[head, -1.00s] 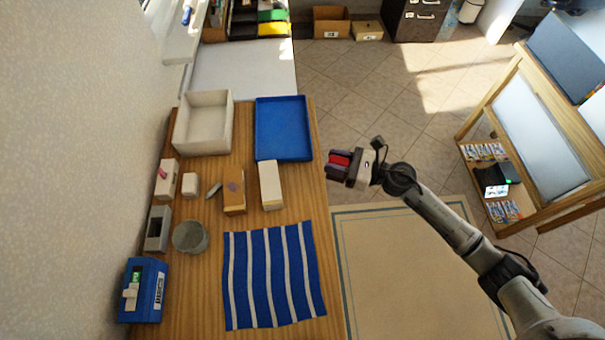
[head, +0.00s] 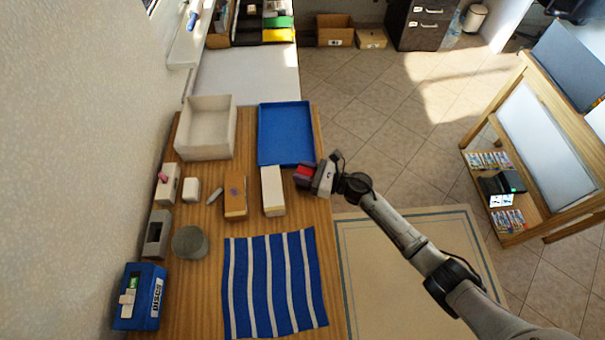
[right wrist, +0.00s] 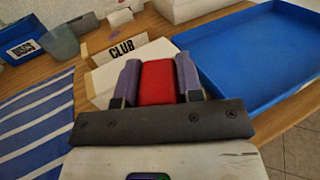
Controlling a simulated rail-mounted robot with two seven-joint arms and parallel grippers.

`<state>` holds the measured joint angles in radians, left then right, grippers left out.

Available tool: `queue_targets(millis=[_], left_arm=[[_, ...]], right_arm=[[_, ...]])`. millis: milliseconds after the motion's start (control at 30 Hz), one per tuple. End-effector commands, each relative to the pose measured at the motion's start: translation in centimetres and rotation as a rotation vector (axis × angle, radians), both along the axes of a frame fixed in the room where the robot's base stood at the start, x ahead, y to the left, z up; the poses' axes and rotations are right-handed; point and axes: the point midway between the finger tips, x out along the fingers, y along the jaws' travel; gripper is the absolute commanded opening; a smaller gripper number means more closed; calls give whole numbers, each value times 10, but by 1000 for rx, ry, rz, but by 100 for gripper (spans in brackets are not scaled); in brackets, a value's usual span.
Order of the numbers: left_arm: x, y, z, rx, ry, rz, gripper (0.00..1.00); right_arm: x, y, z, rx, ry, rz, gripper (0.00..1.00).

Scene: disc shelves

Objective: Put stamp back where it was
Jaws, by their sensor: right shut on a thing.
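My right gripper (head: 305,176) is shut on a red block, which I take to be the stamp (head: 304,171). It is held near the right edge of the table (head: 222,262), just right of a long white box (head: 272,188) and below the blue tray's near right corner. In the right wrist view, the red stamp (right wrist: 157,82) sits between the two purple-grey fingers of the right gripper (right wrist: 158,80). Its underside is hidden. My left gripper is not in view.
A blue tray (head: 260,161) and a white bin (head: 204,156) stand at the back. A wooden box marked CLUB (right wrist: 121,47), a grey cup (head: 189,243), small blocks and a blue DISCS box (head: 140,297) stand left. A striped cloth (head: 275,285) lies in front.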

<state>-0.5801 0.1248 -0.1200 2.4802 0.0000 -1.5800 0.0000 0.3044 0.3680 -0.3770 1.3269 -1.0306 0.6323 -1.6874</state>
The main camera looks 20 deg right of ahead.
Motion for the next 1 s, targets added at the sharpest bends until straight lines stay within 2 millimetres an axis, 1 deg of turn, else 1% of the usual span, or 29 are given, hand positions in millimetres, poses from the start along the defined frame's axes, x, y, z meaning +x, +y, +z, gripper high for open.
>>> queue_targets(millis=[33,100,367,533,567,800,1000], left_arm=[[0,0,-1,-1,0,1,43],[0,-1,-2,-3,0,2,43],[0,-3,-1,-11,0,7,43],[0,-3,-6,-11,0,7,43],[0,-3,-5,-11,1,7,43],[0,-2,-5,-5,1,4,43],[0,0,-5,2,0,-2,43]], right_arm=[[0,1,-5,3,2,0,19],[0,1,-7,2,-1,1,19],[0,0,-7,2,-1,1,19],[0,0,-11,1,-2,1,19],[0,0,-10,1,-1,1,36],[0,0,-10,1,-1,1,59],[0,0,-10,1,-1,0,59]])
